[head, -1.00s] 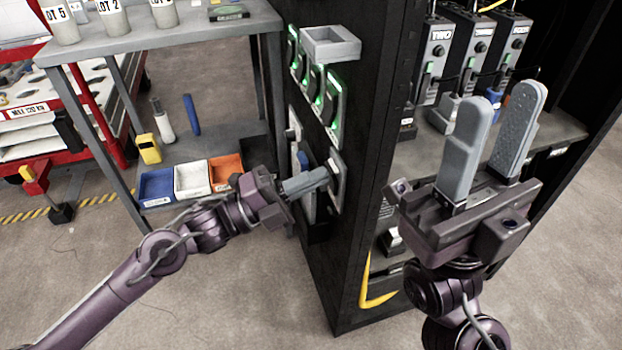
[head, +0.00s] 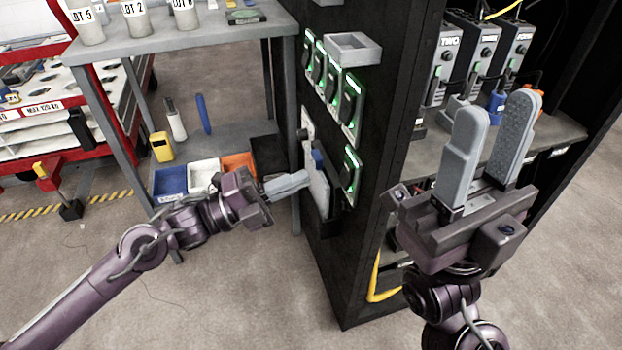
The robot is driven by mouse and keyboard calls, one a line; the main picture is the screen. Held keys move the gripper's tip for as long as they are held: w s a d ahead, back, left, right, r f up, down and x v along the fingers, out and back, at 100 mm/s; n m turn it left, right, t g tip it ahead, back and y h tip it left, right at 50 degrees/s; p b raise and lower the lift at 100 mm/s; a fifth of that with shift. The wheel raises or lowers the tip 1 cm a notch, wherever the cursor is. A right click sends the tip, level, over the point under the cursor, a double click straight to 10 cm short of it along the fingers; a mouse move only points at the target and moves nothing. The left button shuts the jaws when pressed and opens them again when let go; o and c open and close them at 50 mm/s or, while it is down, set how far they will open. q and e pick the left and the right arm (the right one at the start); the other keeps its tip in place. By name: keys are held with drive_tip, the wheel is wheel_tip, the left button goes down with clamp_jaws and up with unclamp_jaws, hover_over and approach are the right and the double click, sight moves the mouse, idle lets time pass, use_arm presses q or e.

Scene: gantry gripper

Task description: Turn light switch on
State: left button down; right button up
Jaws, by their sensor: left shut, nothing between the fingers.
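The light switch (head: 352,176) sits low on the side of the black cabinet, below a row of other switches. It has a dark rocker in a plate with a green glow. My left gripper (head: 303,178) is shut and empty. Its fingertips are to the left of this switch, apart from it, and appear in front of a pale panel with a blue part (head: 317,172). I cannot tell whether they touch that panel. My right gripper (head: 497,112) is open and empty, its fingers pointing up in front of the cabinet shelf.
Several green-lit switches (head: 331,83) form the row above, under a small grey open box (head: 353,47). A grey shelf rack (head: 190,48) with blue, white and orange bins stands left. Grey devices (head: 480,48) stand on the cabinet shelf at right.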

use_arm(q)
drive_tip(key=s+a+p, duration=0.1)
drive_tip(key=a, duration=0.5)
drive_tip(key=shift+s+a, duration=0.35)
drive_tip(key=shift+s, duration=0.05)
